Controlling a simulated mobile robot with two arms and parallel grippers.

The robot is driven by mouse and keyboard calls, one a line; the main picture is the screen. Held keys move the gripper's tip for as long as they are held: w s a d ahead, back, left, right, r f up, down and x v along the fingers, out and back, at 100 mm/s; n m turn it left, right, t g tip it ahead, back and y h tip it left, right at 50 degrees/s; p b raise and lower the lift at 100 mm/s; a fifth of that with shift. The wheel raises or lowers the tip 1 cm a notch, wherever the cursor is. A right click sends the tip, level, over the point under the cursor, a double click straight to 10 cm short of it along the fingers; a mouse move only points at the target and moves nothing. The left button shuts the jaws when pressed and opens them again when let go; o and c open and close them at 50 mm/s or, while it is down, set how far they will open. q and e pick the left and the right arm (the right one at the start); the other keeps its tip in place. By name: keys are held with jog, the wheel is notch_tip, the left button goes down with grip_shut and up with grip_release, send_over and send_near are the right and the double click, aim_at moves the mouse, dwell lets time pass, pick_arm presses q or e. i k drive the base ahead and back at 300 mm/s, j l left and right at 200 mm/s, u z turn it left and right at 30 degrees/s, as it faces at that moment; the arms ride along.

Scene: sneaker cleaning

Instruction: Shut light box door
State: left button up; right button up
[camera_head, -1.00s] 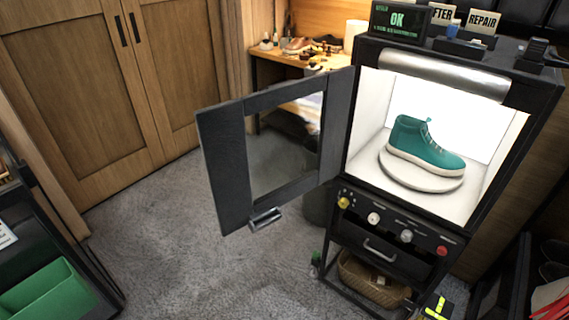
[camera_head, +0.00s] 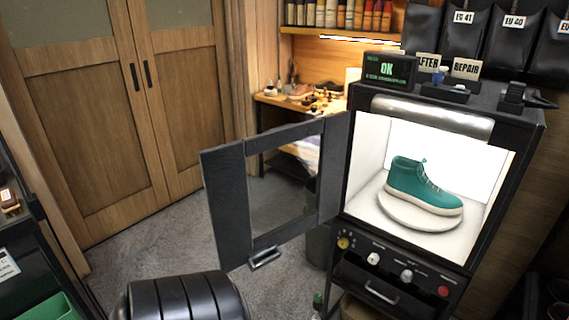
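The light box (camera_head: 357,150) is a black cabinet with a bright white inside, at the right of the head view. Its door (camera_head: 224,205), a dark frame around a clear pane, stands wide open, swung out to the left. A metal handle (camera_head: 265,258) is at the door's lower free edge. A teal sneaker (camera_head: 416,183) with a pale sole rests on a round white turntable (camera_head: 395,213) inside the box. Neither gripper is in view.
Below the box opening are knobs and a drawer (camera_head: 390,287). A small OK display (camera_head: 388,70) and tags stand on top. A workbench (camera_head: 290,100) is behind the door, and wooden cabinets (camera_head: 100,130) at left. Carpet (camera_head: 190,235) is clear left of the door.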

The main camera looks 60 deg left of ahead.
aim_at(223, 171)
jog(key=j, duration=0.5)
jog(key=k+j, duration=0.1)
jog(key=j, duration=0.4)
jog(key=j+z, duration=0.1)
jog(key=j, duration=0.4)
jog(key=k+j, duration=0.15)
jog(key=j, duration=0.35)
jog(key=k+j+z, duration=0.1)
jog(key=j, duration=0.9)
jog(key=k+j, duration=0.15)
jog(key=j, duration=0.35)
jog(key=k+l+z, duration=0.2)
jog(key=l, duration=0.25)
jog(key=i+j, duration=0.05)
jog(key=i, duration=0.05)
